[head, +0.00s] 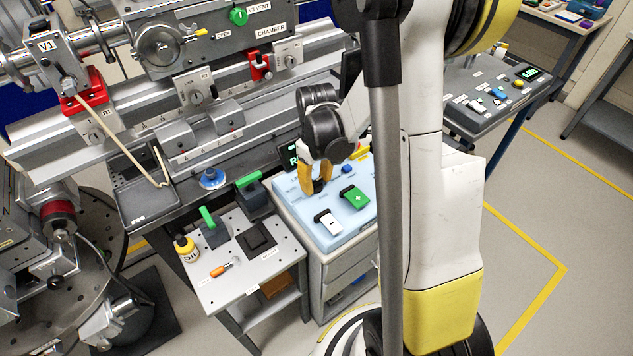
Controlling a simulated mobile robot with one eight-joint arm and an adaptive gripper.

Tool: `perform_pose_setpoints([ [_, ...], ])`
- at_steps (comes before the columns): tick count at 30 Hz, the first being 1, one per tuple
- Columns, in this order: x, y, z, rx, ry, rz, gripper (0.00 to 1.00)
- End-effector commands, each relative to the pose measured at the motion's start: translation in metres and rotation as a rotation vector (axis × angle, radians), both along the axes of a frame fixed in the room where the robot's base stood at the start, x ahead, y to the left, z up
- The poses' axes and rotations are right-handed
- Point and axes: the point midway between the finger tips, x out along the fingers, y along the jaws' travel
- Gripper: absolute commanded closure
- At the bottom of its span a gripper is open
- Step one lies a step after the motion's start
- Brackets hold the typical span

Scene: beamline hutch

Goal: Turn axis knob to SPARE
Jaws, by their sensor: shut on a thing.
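My gripper (317,186) has its yellow fingers pointing down at the back left of the light blue control panel (335,237). The fingers are closed on a small dark piece at the panel surface, which looks like the axis knob. The fingers hide most of it, so its pointer and the position labels around it cannot be read. A green switch block (355,198) and a white switch block (329,222) sit on the panel in front of the gripper. A display with green characters (291,156) stands behind the panel, partly hidden.
The beamline rail (130,120) runs close behind. Another control desk (490,110) stands at right.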

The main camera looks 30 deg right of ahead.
Motion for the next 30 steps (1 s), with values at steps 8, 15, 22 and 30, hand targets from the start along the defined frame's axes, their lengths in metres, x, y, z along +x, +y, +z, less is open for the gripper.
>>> perform_pose_setpoints([
  [8,-0.0006,0.0009,-0.0009,0.0,0.001,-0.194,0.9],
  [15,-0.0006,0.0012,-0.0008,0.0,0.002,-0.3,0.9],
  [22,-0.0007,0.0014,-0.0006,0.0,0.002,-0.34,0.9],
  [30,-0.0007,0.0013,-0.0005,0.0,0.001,-0.343,0.9],
])
